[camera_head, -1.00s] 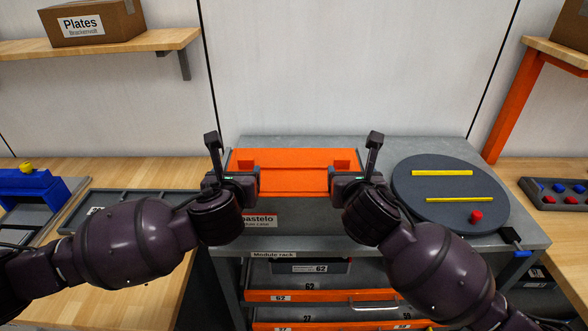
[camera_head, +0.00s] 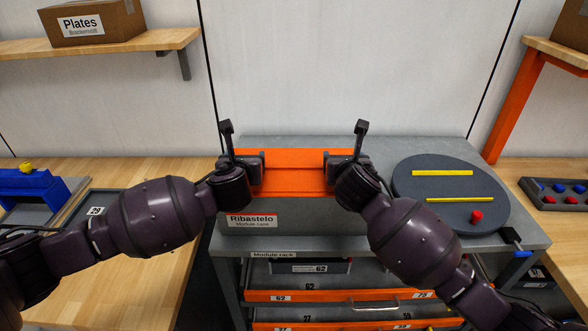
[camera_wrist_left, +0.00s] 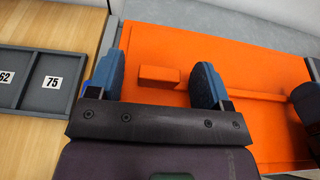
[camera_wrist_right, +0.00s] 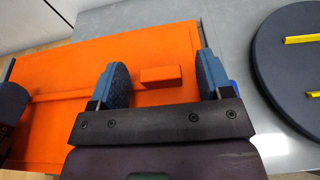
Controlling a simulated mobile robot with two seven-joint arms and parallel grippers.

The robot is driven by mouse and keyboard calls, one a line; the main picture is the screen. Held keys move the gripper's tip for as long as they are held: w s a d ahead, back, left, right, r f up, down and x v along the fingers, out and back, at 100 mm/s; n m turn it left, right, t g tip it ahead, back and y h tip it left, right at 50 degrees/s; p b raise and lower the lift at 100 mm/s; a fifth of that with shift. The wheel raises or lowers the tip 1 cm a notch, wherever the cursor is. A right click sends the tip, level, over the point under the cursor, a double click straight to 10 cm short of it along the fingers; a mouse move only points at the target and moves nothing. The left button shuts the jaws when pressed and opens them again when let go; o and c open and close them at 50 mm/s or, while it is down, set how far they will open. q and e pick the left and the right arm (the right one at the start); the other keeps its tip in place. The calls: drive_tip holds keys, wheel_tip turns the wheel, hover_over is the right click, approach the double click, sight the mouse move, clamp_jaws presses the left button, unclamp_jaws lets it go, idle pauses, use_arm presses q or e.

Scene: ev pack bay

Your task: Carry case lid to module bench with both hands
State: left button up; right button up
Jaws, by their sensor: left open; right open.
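The orange case lid (camera_head: 292,183) lies on the grey module case (camera_head: 290,219), labelled "Ribastelo Module case", on the grey-topped module rack. My left gripper (camera_head: 248,158) is open over the lid's left part. In the left wrist view its fingers (camera_wrist_left: 165,82) stand either side of a small orange block-like grip (camera_wrist_left: 159,74) on the lid. My right gripper (camera_head: 340,158) is open over the lid's right part. In the right wrist view its fingers (camera_wrist_right: 163,82) stand either side of a matching grip (camera_wrist_right: 160,76). I cannot tell whether the fingers touch the lid.
A dark round turntable (camera_head: 450,215) with yellow bars and a red knob stands right of the case. A wooden bench (camera_head: 150,267) with a grey numbered tray (camera_wrist_left: 40,78) lies at left. Another wooden bench (camera_head: 548,210) is at right. A wall stands behind.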

use_arm(q)
drive_tip(key=shift+c, duration=0.3)
use_arm(e)
drive_tip(key=shift+c, duration=0.3)
use_arm(q)
clamp_jaws()
use_arm(e)
clamp_jaws()
use_arm(q)
drive_tip(key=shift+r, duration=0.15)
use_arm(e)
drive_tip(key=shift+r, duration=0.15)
